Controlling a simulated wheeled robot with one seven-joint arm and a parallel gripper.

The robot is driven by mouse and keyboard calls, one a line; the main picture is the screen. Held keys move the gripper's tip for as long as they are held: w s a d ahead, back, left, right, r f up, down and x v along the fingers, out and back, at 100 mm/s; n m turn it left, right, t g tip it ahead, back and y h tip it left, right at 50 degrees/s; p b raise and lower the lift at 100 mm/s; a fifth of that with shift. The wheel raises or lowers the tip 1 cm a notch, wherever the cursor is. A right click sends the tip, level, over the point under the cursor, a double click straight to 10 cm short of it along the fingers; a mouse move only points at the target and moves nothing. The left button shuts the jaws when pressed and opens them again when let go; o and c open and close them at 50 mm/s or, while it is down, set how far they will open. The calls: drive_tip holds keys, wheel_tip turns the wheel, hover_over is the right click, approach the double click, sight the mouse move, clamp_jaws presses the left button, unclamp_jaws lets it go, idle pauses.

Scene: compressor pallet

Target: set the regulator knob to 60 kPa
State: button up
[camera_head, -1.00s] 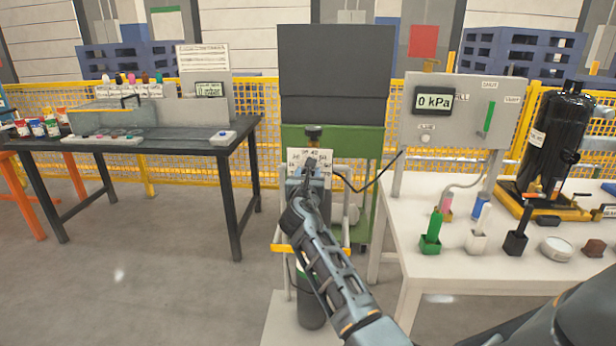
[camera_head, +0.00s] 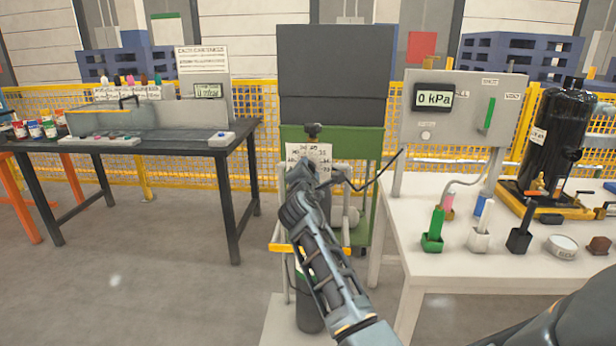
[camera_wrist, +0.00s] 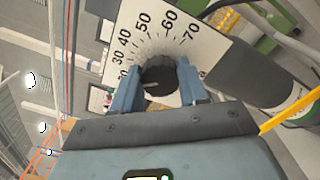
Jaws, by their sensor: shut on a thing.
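The regulator knob (camera_wrist: 158,78) is a dark round knob in front of a white dial plate. In the wrist view the dial plate (camera_wrist: 205,60) shows printed numbers from about 30 to 70 in an arc around the knob. My gripper (camera_wrist: 157,85) has its two blue-grey fingers on either side of the knob and is shut on it. The knob's pointer cannot be made out clearly. In the head view the dial plate (camera_head: 320,154) shows above my gripper (camera_head: 300,165), which hides the knob. The panel display (camera_head: 434,98) reads 0 kPa.
A grey panel (camera_head: 465,110) with a green lever stands at the right. Below it a white table (camera_head: 400,230) holds several colored handles and a black tank (camera_head: 555,145). A dark table (camera_head: 190,150) stands at the left. A cylinder (camera_head: 309,310) stands below the dial.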

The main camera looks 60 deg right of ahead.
drive_tip(key=shift+f+m+b, duration=0.15)
drive_tip(key=shift+m+b, duration=2.4)
drive_tip(key=shift+m, duration=1.1)
drive_tip(key=shift+f+m+b, duration=0.15)
drive_tip(key=shift+m+b, duration=2.4)
drive_tip(key=shift+m, duration=1.15)
drive_tip(key=shift+f+m+b, duration=0.15)
drive_tip(key=shift+m+b, duration=2.4)
drive_tip(key=shift+m, duration=1.1)
drive_tip(key=o, duration=1.1)
drive_tip(key=shift+r, duration=0.15)
drive_tip(key=shift+c, duration=0.2)
drive_tip(key=v, duration=0.8)
